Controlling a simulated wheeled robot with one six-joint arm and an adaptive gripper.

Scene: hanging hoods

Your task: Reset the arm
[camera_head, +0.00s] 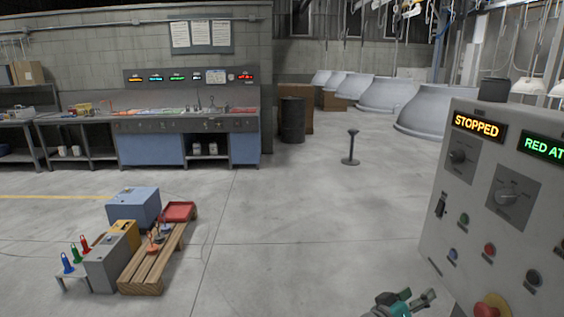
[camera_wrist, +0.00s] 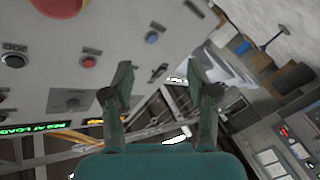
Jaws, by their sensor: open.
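My gripper (camera_head: 408,302) shows at the bottom edge of the head view, just left of a grey control panel (camera_head: 433,248). Most of my arm is out of the picture. In the wrist view my gripper (camera_wrist: 158,82) has its two green fingers spread apart, with nothing between them. The panel (camera_wrist: 120,35) fills the upper left of the wrist view, turned over, with red and blue buttons and a dark knob. I cannot tell the exact gap between fingers and panel, but no touching shows.
The panel has a lit STOPPED display (camera_head: 479,126) and a red mushroom button (camera_head: 492,305). A wooden pallet (camera_head: 155,262) with boxes beside it stands on the floor at lower left. A workbench (camera_head: 190,123), a dark drum (camera_head: 292,120) and large grey hoods (camera_head: 392,96) are farther back.

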